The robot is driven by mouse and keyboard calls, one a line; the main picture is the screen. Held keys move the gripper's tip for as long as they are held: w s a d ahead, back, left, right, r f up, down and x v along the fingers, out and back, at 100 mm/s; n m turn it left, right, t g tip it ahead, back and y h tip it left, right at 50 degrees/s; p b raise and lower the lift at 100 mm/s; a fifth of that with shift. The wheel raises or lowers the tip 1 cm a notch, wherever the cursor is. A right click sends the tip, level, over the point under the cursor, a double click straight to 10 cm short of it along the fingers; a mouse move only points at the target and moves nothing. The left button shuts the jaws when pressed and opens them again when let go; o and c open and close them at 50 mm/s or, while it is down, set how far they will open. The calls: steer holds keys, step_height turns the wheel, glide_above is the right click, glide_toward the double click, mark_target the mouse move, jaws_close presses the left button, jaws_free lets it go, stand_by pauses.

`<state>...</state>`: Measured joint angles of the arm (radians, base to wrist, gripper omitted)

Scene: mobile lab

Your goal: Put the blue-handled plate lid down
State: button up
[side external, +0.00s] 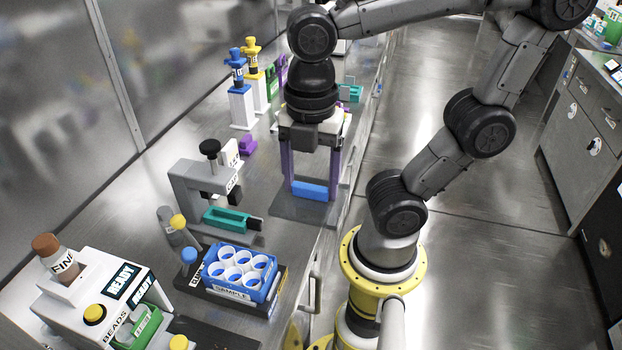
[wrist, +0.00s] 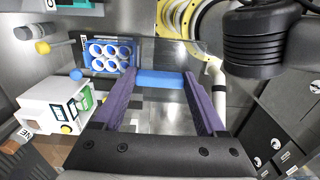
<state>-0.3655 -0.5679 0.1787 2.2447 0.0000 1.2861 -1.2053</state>
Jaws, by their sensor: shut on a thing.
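My gripper (side external: 309,184) points down in the side external view, its two purple fingers at either end of the blue handle (side external: 309,191). It is shut on this handle, which belongs to the plate lid. A flat grey slab (side external: 286,208) shows under the handle; whether it is the lid's own plate or a separate surface, and whether there is a gap, I cannot tell. In the wrist view the blue handle (wrist: 160,78) spans the space between the fingertips (wrist: 161,76). The lid's edges are hard to make out.
A blue rack of white cups (side external: 238,272) sits on a dark tray left of my gripper. A grey press with a teal tray (side external: 228,218) stands close by. A white bead dispenser (side external: 90,295) is at front left. The bench edge is just right of my gripper.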

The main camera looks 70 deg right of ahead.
steer(key=shift+w, duration=0.1)
steer(key=shift+w+a+f+m, duration=0.25)
steer(key=shift+w+m, duration=0.25)
steer(key=shift+m, duration=0.3)
steer(key=d+f+m, duration=1)
steer(key=d+m, duration=0.4)
steer(key=m, duration=0.2)
steer(key=w+d+f, duration=0.2)
steer(key=w, duration=0.1)
steer(key=w+d+f, duration=0.2)
steer(key=w+f, duration=0.1)
steer(key=w, duration=0.1)
steer(key=w+d+f, duration=0.2)
steer(key=w+f, duration=0.1)
steer(key=shift+w+f, duration=0.25)
steer(key=shift+w, duration=0.15)
steer(key=shift+w+d+f, duration=0.25)
steer(key=shift+w+f, duration=0.25)
steer(key=shift+f, duration=0.15)
steer(key=shift+w+f, duration=0.15)
steer(key=shift+f, duration=1.5)
steer(key=shift+f, duration=0.15)
